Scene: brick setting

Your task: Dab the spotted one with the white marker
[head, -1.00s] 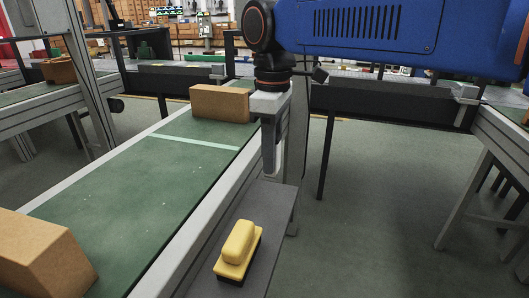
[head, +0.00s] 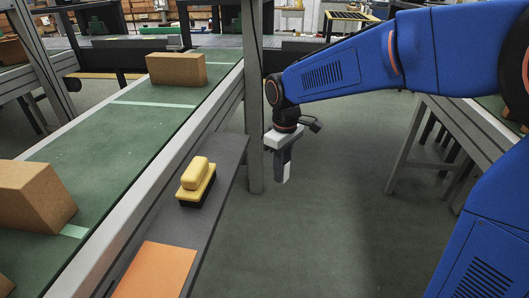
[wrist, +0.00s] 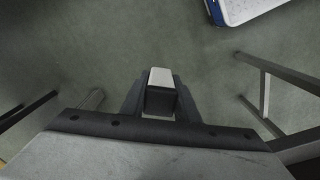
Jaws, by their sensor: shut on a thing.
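My gripper (head: 284,172) hangs pointing down over the floor, to the right of the grey side shelf. In the wrist view it is shut on a white-ended block (wrist: 160,78), which looks like the white marker; its pale end (head: 287,174) shows below the jaws in the head view. Brown boxes stand on the green conveyor: one far (head: 176,69), one near at the left (head: 32,196). I can make out no spots on their visible faces. A third box (head: 5,286) is mostly cut off at the bottom left.
A yellow-topped block with a dark base (head: 196,181) and an orange sheet (head: 155,270) lie on the grey shelf (head: 219,160). A grey post (head: 252,100) stands just left of my gripper. Open floor (head: 310,240) lies below and right.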

